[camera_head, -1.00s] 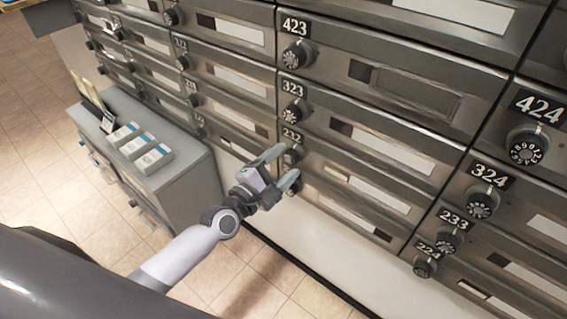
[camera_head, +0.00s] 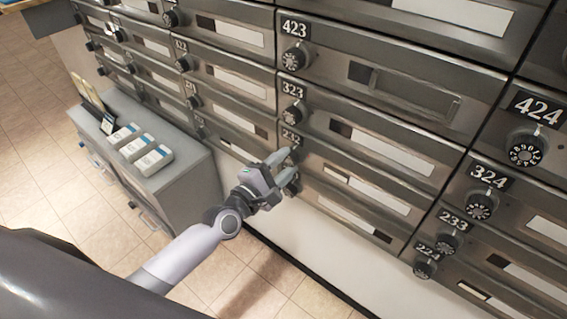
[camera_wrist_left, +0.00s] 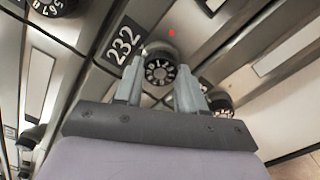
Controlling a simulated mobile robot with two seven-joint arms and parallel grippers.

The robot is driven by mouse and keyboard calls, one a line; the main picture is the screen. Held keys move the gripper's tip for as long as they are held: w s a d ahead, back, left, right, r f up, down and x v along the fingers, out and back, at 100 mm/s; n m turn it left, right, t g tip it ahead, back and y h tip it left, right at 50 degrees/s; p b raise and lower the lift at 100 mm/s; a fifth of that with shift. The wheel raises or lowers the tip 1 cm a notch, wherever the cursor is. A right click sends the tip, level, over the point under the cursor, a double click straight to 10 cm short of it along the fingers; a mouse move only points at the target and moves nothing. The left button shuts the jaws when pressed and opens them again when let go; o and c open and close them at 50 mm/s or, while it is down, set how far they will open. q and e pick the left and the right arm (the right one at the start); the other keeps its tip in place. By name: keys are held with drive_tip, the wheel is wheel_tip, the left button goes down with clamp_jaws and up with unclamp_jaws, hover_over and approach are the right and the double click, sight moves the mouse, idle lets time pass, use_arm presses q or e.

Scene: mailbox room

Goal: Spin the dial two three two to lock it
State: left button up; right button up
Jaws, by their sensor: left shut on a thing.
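The mailbox labelled 232 has a round black dial with white numbers (camera_wrist_left: 160,70), in the upper middle of the left wrist view. Its number plate 232 (camera_wrist_left: 122,43) is up and left of the dial; the plate also shows in the head view (camera_head: 291,136). My left gripper (camera_head: 288,168) reaches the mailbox front from the left. In the left wrist view its two fingers (camera_wrist_left: 158,88) stand on either side of the dial, shut on it. In the head view the fingers mostly hide this dial. My right gripper is not in view.
The dial of 323 (camera_head: 294,111) is just above, and a lower dial (camera_wrist_left: 221,105) sits close beside the fingers in the wrist view. A grey cabinet (camera_head: 195,180) with several small white boxes (camera_head: 152,160) stands at the left. Tiled floor lies below.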

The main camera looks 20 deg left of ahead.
use_arm(q)
drive_tip(key=m+p, duration=0.1)
drive_tip(key=m, duration=0.3)
drive_tip(key=shift+r, duration=0.1)
drive_tip(key=m+p, duration=0.1)
drive_tip(key=m, duration=0.3)
drive_tip(key=shift+m, duration=0.4)
drive_tip(key=m+p, duration=0.1)
drive_tip(key=m, duration=0.3)
drive_tip(key=shift+m+p, duration=0.3)
drive_tip(key=m+p, duration=0.1)
drive_tip(key=m, duration=0.3)
drive_tip(key=shift+r, duration=0.1)
drive_tip(key=m+p, duration=0.1)
drive_tip(key=m, duration=0.4)
drive_tip(key=shift+m, duration=0.4)
drive_tip(key=m, duration=0.2)
drive_tip(key=shift+m+p, duration=0.4)
drive_tip(key=m, duration=0.3)
drive_tip(key=shift+d+m, duration=0.1)
drive_tip(key=shift+m, duration=0.2)
drive_tip(key=m, duration=0.3)
drive_tip(key=shift+m, duration=0.7)
